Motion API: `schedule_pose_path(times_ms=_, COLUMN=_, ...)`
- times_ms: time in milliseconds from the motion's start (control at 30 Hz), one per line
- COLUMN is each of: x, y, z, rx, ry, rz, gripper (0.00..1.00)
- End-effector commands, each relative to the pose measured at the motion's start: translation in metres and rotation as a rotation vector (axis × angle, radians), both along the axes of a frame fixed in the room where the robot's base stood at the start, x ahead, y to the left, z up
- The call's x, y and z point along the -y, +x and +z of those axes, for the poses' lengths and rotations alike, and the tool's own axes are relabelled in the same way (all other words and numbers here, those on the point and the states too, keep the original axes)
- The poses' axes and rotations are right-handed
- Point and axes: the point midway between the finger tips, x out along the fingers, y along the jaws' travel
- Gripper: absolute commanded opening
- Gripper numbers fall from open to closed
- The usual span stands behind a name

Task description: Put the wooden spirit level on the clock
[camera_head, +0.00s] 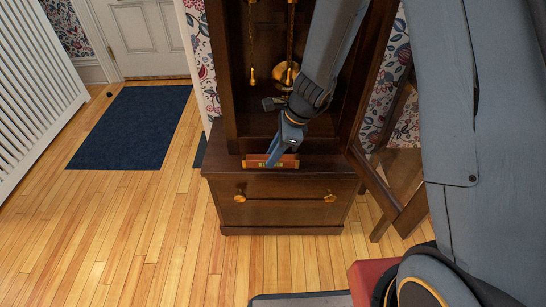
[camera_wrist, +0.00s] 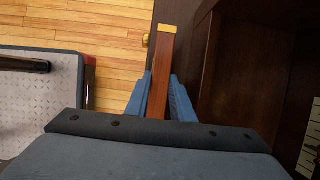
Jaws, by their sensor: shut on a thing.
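The wooden spirit level (camera_head: 253,161), reddish-brown with brass ends, is at the front of the clock's lower ledge. My gripper (camera_head: 276,160) is shut on its middle. In the wrist view the level (camera_wrist: 163,70) runs lengthwise between the two blue jaws (camera_wrist: 165,98), its brass end pointing away. The clock (camera_head: 280,187) is a tall dark wooden case with brass knobs on its base. In the head view the level lies nearly level along the ledge's front edge. I cannot tell whether it touches the ledge or hangs just above it.
The clock's glazed door (camera_head: 400,165) stands open to the right of the case. A brass pendulum (camera_head: 284,75) hangs inside, behind my gripper. A dark blue mat (camera_head: 133,125) lies on the wooden floor to the left, beside a white balustrade (camera_head: 35,90). The floor in front is mostly clear.

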Motion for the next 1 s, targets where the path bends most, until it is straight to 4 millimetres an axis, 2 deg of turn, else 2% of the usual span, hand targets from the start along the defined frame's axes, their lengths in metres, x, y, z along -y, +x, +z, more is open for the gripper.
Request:
schedule_pose_path(times_ms=367, x=0.0, y=0.0, z=-0.005, rx=0.001, ry=0.001, rz=0.001, gripper=0.0)
schedule_pose_path(times_ms=400, x=0.0, y=0.0, z=-0.004, rx=0.001, ry=0.0, rz=0.001, gripper=0.28)
schedule_pose_path(times_ms=467, x=0.0, y=0.0, z=-0.004, rx=0.001, ry=0.0, rz=0.001, gripper=0.38)
schedule_pose_path(times_ms=500, x=0.0, y=0.0, z=-0.004, rx=0.001, ry=0.001, rz=0.001, gripper=0.4)
schedule_pose_path(times_ms=833, x=0.0, y=0.0, z=-0.001, rx=0.001, ry=0.001, rz=0.001, gripper=0.4)
schedule_pose_path(times_ms=1000, x=0.008, y=0.0, z=0.02, rx=0.003, ry=0.002, rz=0.0, gripper=0.4)
